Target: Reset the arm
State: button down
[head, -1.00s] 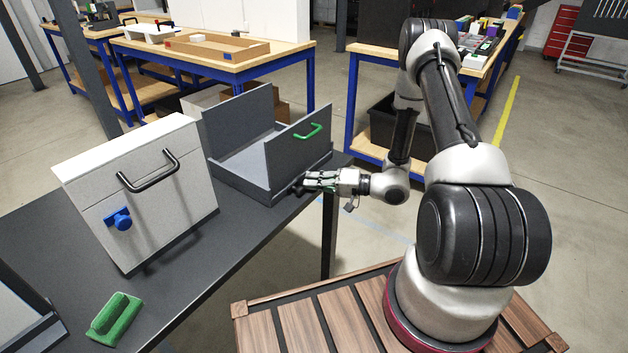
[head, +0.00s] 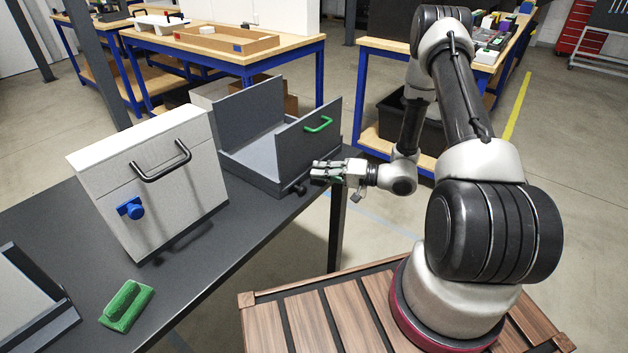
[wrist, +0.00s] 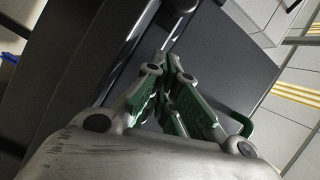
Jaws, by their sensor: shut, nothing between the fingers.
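My gripper (head: 322,171) is shut and empty at the right edge of the dark table, in front of the grey open-topped box with the green handle (head: 318,124). In the wrist view my gripper's green-padded fingers (wrist: 168,62) come together at their tips, with a dark panel close behind them. I cannot tell whether the fingertips touch the box. My arm (head: 468,90) reaches up, bends over and comes down to the gripper.
A white case (head: 150,190) with a black handle and a blue knob (head: 131,208) stands on the dark table (head: 215,250). A green block-like tool (head: 127,305) lies at the front. Wooden workbenches (head: 225,62) stand behind. The floor right of my arm is clear.

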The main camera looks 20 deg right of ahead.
jog(key=f+v, duration=0.1)
jog(key=v, duration=0.9)
jog(key=s+a+m+g, duration=0.1)
jog(key=s+m+g, duration=0.45)
jog(key=s, duration=0.45)
jog(key=s+d+r+n+g+h, duration=0.2)
jog(key=s+d+r+g+h, duration=0.15)
jog(key=s+r+g, duration=0.35)
jog(key=s+d+r+n+t+h, duration=0.1)
jog(key=s+d+r+h, duration=0.15)
jog(key=r+h, duration=0.35)
jog(key=s+d+r+n+t+h, duration=0.1)
jog(key=s+d+r+n+h, duration=0.2)
jog(key=r, duration=0.5)
jog(key=a+r+n+t+h, duration=0.2)
jog(key=r+t, duration=0.4)
jog(key=r, duration=0.5)
jog(key=shift+s+a+r, duration=0.15)
jog(key=shift+s+a, duration=0.2)
jog(key=shift+a, duration=0.25)
